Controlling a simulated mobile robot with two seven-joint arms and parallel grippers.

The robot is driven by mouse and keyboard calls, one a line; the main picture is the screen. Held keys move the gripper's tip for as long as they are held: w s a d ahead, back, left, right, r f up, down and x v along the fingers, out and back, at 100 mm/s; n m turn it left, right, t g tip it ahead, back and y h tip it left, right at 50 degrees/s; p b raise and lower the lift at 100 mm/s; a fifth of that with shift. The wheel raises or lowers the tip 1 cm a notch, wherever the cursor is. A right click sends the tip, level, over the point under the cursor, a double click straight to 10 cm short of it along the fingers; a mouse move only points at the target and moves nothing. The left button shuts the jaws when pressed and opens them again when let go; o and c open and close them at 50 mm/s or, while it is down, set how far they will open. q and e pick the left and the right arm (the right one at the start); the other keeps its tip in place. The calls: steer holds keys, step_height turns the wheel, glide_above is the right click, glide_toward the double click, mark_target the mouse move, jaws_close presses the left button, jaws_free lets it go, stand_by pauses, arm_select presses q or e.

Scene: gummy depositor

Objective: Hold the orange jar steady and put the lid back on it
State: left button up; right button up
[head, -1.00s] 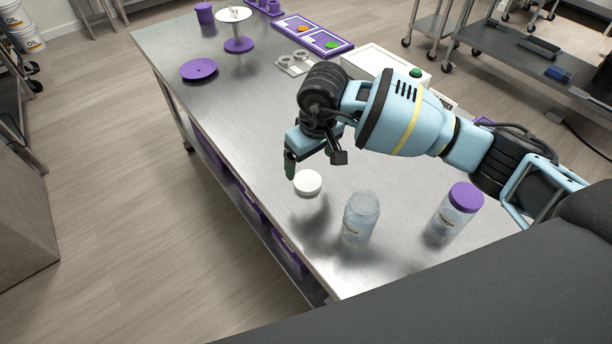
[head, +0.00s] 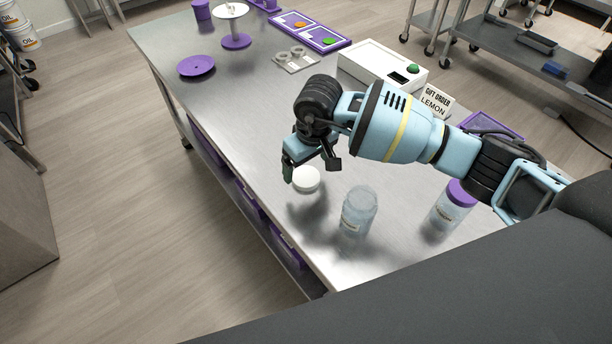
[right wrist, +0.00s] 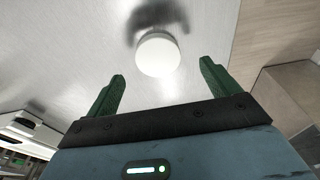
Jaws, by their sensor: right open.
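A white round lid (head: 307,179) lies on the steel table, clear of the jars. It also shows in the right wrist view (right wrist: 157,54), just beyond and between the fingertips. An uncapped clear jar (head: 359,213) with a small label stands upright to the lid's right and nearer to me; I cannot read whether it is the orange one. My right gripper (head: 304,168) is open and empty, close to the lid, with green fingers. The right wrist view shows its fingers apart (right wrist: 162,72). No contact with the lid is visible. My left gripper is out of view.
A jar with a purple lid (head: 450,208) stands on the right, near my right arm. A white box with a green button (head: 380,68) and a lemon gift order sign (head: 434,101) stand behind. A purple disc (head: 197,66) lies far left. The table's left-centre is clear.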

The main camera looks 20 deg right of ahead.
mark_target(306, 176)
steer(key=shift+w+f, duration=0.15)
steer(key=shift+f, duration=0.95)
steer(key=shift+w+f, duration=0.15)
steer(key=shift+f, duration=0.95)
steer(key=shift+c, duration=0.5)
steer(key=c, duration=1)
